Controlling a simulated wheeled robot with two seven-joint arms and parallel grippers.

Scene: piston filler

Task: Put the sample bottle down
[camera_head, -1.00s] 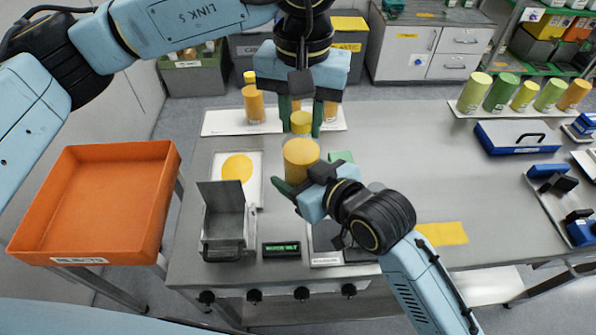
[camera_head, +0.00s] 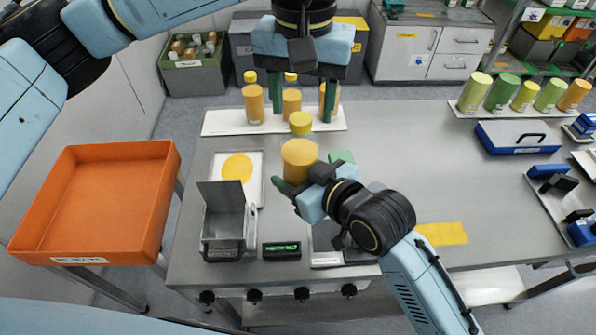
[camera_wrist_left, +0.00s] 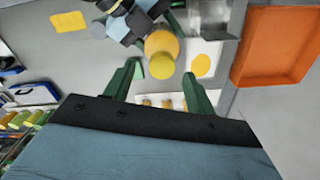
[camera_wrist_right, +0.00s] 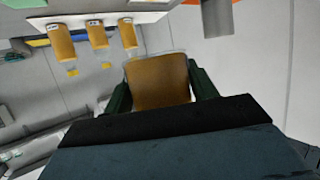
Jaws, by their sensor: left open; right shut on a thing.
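The sample bottle (camera_head: 299,160) is amber with a yellow cap (camera_head: 300,123) and looks upright in the head view. My right gripper (camera_head: 296,186) is shut around its body; in the right wrist view the amber body (camera_wrist_right: 158,82) sits between the green fingers. Whether its base touches the table is hidden. My left gripper (camera_head: 303,103) is open and empty, above and behind the bottle, its fingers apart. In the left wrist view the cap (camera_wrist_left: 162,66) shows ahead of the open fingers (camera_wrist_left: 157,85), clear of them.
Several amber bottles (camera_head: 254,104) stand on a white mat (camera_head: 222,122) at the back. A white tray with a yellow disc (camera_head: 237,167), a metal hopper (camera_head: 224,215) and a green-lit display (camera_head: 282,250) lie in front. An orange tray (camera_head: 95,200) is at left.

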